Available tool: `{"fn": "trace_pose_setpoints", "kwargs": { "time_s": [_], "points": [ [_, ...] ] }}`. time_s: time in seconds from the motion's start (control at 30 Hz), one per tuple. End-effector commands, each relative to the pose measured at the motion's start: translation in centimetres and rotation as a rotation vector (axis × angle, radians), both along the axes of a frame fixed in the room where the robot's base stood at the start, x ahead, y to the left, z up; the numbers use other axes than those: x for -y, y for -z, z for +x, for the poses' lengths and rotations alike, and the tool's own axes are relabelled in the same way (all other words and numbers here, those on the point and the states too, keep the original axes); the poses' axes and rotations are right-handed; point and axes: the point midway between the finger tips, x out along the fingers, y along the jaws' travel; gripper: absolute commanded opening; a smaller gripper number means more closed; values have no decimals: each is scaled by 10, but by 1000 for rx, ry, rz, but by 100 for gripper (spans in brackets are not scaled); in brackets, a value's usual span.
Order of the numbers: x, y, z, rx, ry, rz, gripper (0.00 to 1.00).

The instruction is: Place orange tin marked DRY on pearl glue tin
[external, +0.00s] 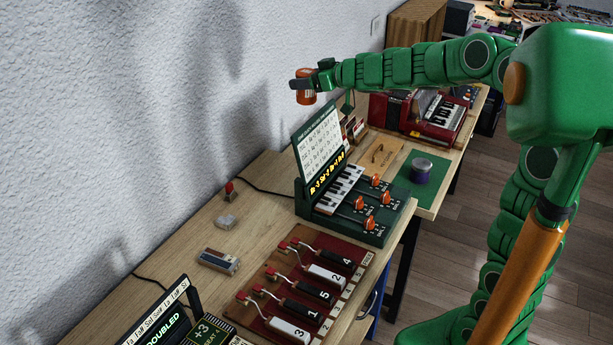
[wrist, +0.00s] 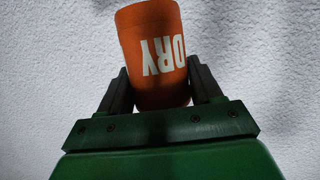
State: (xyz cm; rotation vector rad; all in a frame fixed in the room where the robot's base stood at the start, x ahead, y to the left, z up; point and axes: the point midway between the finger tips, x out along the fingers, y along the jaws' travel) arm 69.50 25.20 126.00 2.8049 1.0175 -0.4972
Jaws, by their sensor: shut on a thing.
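The orange tin marked DRY (wrist: 152,40) fills the middle of the wrist view, held between the dark fingers of my gripper (wrist: 160,92). Its white lettering reads upside down there. In the external view the orange tin (external: 306,93) is high above the bench, close to the wall, with my gripper (external: 304,84) shut on it. A purple-grey tin with a pale lid (external: 422,166) stands on a green mat (external: 415,184) on the far bench; it looks like the pearl glue tin, but no label is readable. My gripper is well above and to the left of it.
A green keyboard unit with an upright panel (external: 318,141) stands on the near bench. A red accordion (external: 418,115) lies behind the mat. A wooden board (external: 380,156) lies left of the mat. The white wall (external: 130,100) is close to my gripper.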

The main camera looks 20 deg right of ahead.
Motion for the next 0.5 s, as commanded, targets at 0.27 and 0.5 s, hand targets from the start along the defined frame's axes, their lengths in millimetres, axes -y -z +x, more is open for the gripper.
{"fn": "trace_pose_setpoints", "kwargs": {
  "time_s": [0.27, 0.5],
  "points": [
    [50, 1, 11, 0, 45, -2, 29],
    [93, 3, 16, 0, 84, -3, 29]
  ]
}}
